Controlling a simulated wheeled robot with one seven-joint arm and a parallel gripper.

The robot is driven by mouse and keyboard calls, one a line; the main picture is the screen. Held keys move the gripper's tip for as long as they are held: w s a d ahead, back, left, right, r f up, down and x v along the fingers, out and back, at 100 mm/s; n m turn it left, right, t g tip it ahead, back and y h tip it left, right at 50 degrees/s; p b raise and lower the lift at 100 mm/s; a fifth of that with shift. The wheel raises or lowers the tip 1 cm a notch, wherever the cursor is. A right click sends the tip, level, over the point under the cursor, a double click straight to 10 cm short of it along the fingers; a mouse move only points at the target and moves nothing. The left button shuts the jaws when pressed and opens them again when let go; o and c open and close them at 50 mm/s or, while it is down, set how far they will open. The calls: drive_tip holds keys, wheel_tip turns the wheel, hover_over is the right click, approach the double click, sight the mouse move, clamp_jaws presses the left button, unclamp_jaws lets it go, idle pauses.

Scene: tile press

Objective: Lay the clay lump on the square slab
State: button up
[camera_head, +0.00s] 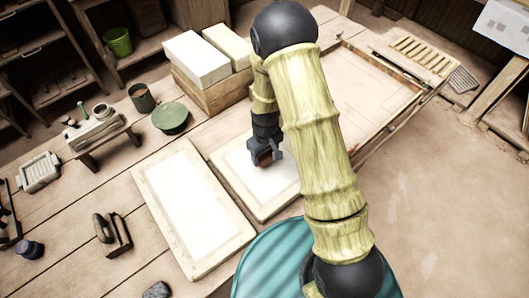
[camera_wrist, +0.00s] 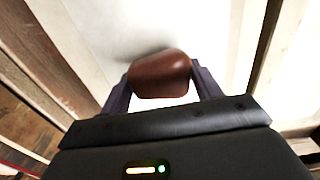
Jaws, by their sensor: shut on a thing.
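The clay lump (camera_wrist: 160,75) is a smooth red-brown block between my gripper's fingers in the wrist view. In the head view only a small part of the lump (camera_head: 265,158) shows under the dark jaws. My gripper (camera_head: 266,156) is shut on it, over the white-topped square slab (camera_head: 236,165). The slab's white top (camera_wrist: 210,28) fills much of the wrist view, with a soft shadow by the lump. I cannot tell whether the lump touches the slab. My arm hides the slab's right part in the head view.
A longer white-topped slab (camera_head: 195,208) lies just left. White blocks on a wooden base (camera_head: 208,92) stand behind. A green round pot (camera_head: 170,118), a dark mug (camera_head: 142,98) and a flat iron-like tool (camera_head: 113,235) are at left. A teal ribbed round thing (camera_head: 275,262) is in front.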

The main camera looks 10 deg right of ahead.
drive_tip(key=shift+f+b, duration=0.4)
drive_tip(key=shift+f, duration=0.6)
drive_tip(key=o, duration=1.2)
drive_tip(key=shift+o, duration=0.2)
drive_tip(key=shift+w+r, duration=0.1)
drive_tip(key=shift+r, duration=0.4)
wheel_tip(320, 180, up, 16)
drive_tip(key=shift+r, duration=0.25)
